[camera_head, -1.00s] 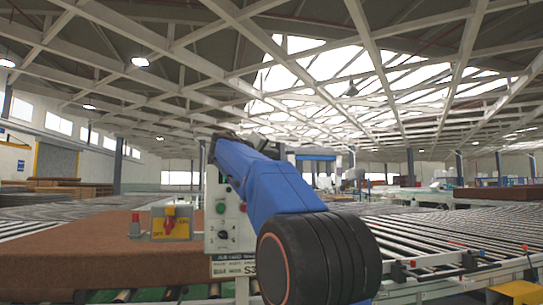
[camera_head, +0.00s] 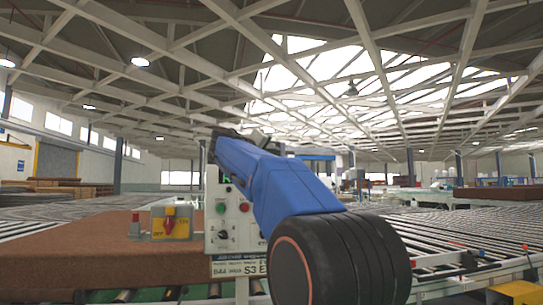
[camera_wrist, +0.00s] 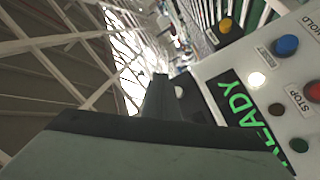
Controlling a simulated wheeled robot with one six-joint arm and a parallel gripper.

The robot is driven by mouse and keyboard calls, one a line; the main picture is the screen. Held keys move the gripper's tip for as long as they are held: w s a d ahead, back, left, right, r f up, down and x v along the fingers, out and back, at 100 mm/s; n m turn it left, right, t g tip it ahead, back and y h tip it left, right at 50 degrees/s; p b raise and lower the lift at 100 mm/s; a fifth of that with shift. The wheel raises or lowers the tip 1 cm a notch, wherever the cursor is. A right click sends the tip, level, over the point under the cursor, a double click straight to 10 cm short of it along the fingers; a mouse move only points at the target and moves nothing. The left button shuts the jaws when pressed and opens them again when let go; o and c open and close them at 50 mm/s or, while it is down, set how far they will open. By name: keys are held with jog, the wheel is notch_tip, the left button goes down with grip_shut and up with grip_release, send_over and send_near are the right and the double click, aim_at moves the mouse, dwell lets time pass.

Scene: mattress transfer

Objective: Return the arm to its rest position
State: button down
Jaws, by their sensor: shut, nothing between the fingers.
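My arm rises through the middle of the head view, with a blue link (camera_head: 270,180) and a black joint at the bottom. Its far end is in front of the control panel and hides part of it; my gripper is hard to make out there. In the wrist view my gripper (camera_wrist: 160,92) shows as a dark, narrow shape pointing away, shut and empty. The control panel (camera_head: 222,222) stands behind the arm. In the wrist view the panel (camera_wrist: 235,70) is close on the right, with a lit green READY display and several buttons.
A brown mattress-like slab (camera_head: 80,268) lies at the lower left, with a yellow box with a red knob (camera_head: 170,222) beside the panel. A roller conveyor (camera_head: 450,240) runs along the right. The space above is open up to the roof beams.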

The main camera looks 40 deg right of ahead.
dwell(0.3)
jog(key=s+a+f+n+y, duration=0.2)
jog(key=s+a+f+y, duration=0.4)
jog(key=f, duration=1.4)
jog(key=s+a+f+n+y, duration=0.1)
jog(key=s+a+f+y, duration=0.5)
jog(key=s+a+f, duration=0.7)
jog(key=s+a+f+n+y, duration=0.2)
jog(key=s+a+f+y, duration=0.4)
jog(key=a+f, duration=1.4)
jog(key=s+f, duration=0.3)
jog(key=f, duration=0.6)
jog(key=shift+s+n+t, duration=0.3)
jog(key=shift+s, duration=0.05)
jog(key=shift+f, duration=0.1)
